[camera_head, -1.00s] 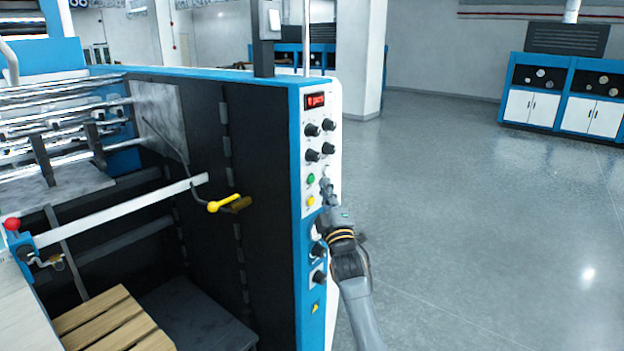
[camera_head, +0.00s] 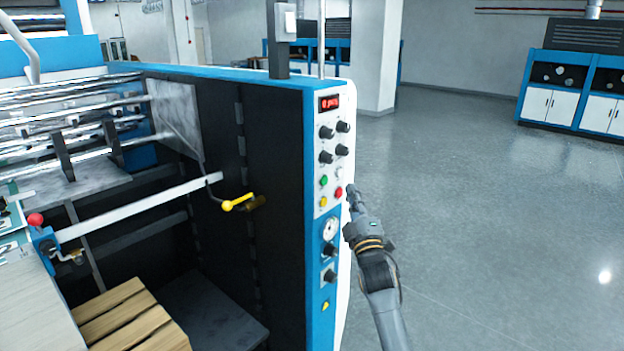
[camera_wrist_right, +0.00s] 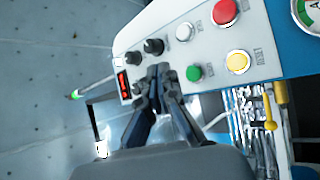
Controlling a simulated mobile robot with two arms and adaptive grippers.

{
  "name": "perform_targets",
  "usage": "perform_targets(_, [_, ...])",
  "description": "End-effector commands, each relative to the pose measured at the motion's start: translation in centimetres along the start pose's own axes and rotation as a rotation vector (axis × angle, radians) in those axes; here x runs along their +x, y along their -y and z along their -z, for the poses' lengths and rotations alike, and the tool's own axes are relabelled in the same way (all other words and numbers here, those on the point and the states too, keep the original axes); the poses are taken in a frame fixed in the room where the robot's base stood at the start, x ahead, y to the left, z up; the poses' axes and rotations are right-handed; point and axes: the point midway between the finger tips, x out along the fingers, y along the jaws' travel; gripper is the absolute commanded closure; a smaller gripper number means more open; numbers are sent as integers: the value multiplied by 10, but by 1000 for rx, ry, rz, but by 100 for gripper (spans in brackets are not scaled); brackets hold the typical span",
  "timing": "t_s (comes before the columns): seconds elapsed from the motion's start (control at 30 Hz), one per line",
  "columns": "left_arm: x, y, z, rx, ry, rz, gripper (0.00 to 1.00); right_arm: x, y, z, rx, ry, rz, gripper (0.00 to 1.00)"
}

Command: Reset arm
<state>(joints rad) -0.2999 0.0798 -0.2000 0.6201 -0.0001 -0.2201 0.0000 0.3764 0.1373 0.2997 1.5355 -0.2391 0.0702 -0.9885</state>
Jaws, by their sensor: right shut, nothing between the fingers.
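My right gripper (camera_head: 353,190) is shut and empty. In the head view it points up beside the right edge of the machine's control panel (camera_head: 332,130), close to the red button (camera_head: 338,192). In the right wrist view the closed fingers (camera_wrist_right: 160,78) lie over the panel, near the black knobs (camera_wrist_right: 153,46) and the green button (camera_wrist_right: 194,73). The red button (camera_wrist_right: 225,12) and yellow button (camera_wrist_right: 238,62) show to the right there. Whether the fingertips touch the panel cannot be told. My left gripper is not in view.
The blue and black machine (camera_head: 225,75) fills the left side, with a yellow-handled lever (camera_head: 238,202), a wooden pallet (camera_head: 130,318) and a red-knobbed lever (camera_head: 35,219). Open grey floor (camera_head: 480,220) lies to the right. Blue cabinets (camera_head: 575,95) stand at the back right.

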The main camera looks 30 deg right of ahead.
Motion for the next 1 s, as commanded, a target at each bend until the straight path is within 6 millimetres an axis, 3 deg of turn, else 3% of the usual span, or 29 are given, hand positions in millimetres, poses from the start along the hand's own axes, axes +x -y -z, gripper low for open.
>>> perform_targets(0.17, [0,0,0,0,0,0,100,0,1,0,1,0,2,100])
perform_targets(0.27, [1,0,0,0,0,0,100,-5,16,-1,15,3,30,100])
perform_targets(0.37, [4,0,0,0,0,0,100,-21,56,-5,57,13,110,100])
perform_targets(0.47, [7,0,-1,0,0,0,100,-51,118,-11,125,36,235,100])
perform_targets(0.57, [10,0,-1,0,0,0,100,-92,183,-18,201,74,373,100])
perform_targets(0.7, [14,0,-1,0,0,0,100,-162,265,-28,298,147,559,100])
perform_targets(0.87, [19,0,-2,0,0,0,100,-258,344,-42,392,257,760,100])
perform_targets(1.0, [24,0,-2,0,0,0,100,-351,396,-56,458,374,921,100])
